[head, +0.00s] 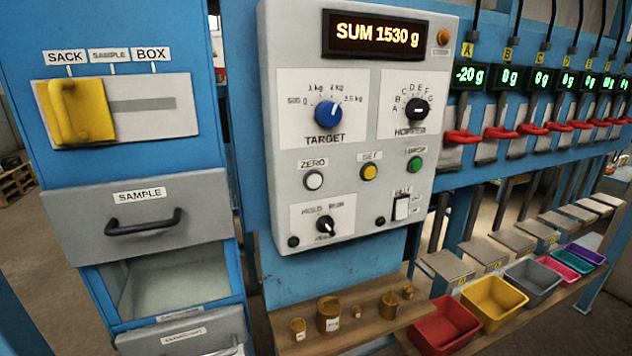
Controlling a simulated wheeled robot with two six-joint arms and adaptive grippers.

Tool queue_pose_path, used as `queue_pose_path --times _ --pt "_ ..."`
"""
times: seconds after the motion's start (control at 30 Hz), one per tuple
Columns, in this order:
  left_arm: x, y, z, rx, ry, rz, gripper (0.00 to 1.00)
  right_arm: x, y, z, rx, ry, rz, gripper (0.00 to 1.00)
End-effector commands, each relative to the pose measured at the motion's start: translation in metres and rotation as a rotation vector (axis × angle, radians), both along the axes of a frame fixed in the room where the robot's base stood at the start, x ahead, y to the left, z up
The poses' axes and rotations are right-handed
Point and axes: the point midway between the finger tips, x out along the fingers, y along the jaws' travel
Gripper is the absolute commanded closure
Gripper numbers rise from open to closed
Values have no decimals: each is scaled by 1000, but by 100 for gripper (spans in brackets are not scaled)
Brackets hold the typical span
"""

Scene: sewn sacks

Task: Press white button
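The white button (313,180) is a small round knob under the ZERO label, at the left of the grey control panel (270,110). It faces out and nothing covers it. A yellow button (369,172) and a green button (415,164) sit in the same row to its right. The lit display (376,35) above reads SUM 1530 g. Neither of my grippers shows in the head view.
A blue TARGET knob (328,114) and a black knob (416,109) sit above the buttons. A drawer marked SAMPLE (152,218) is at the left. A wooden shelf (352,332) with several brass weights is below. Red levers and coloured bins line the right.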

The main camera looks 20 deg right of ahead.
Motion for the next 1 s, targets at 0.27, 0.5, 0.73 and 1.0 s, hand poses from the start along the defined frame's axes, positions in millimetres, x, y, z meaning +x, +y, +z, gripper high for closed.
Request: queue_pose_path --times 0.27,0.5,0.73,1.0 --pt "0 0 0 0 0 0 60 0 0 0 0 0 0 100" --pt "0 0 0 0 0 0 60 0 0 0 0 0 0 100" --pt "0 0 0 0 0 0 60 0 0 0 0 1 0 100" --pt "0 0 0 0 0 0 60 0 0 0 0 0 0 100"
